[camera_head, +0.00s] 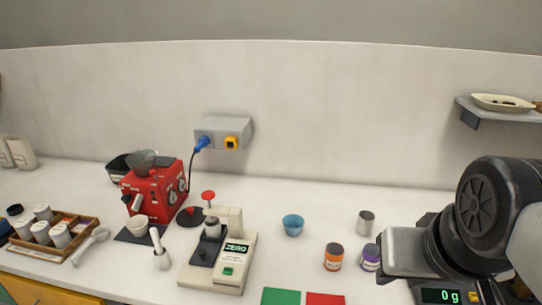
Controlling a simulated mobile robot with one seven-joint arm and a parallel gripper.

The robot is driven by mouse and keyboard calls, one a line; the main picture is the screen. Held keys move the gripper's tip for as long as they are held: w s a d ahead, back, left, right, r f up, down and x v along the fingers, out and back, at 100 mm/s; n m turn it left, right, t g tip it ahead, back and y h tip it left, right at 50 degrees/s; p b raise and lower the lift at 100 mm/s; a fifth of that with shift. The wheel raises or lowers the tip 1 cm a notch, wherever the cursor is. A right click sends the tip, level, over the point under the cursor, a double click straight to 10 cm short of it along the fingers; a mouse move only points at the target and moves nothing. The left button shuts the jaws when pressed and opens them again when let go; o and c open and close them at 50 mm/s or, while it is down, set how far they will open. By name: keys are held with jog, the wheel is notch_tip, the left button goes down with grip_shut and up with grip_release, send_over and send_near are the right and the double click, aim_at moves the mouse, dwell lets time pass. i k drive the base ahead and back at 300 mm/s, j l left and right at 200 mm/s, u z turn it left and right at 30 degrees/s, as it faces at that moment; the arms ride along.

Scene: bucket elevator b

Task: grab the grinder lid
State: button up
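The red grinder (155,192) stands on the left of the counter with a grey funnel-shaped hopper (142,160) on top. A dark round disc (188,217) lies flat on the counter just right of the grinder; it may be the grinder lid, but I cannot tell for sure. A red knob (208,195) stands beside the disc, and I cannot tell whether it belongs to it. My arm fills the right edge, far from the grinder and the disc. My gripper's fingers do not show.
A white device with a ZERO display (228,262) stands right of the disc. A wall box (220,131) holds a blue plug with a cable.

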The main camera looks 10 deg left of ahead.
aim_at(189, 217)
jog(key=j, duration=0.95)
jog(key=i+j, duration=0.1)
jog(key=j, duration=0.9)
jog(key=i+j, duration=0.1)
jog(key=j, duration=0.85)
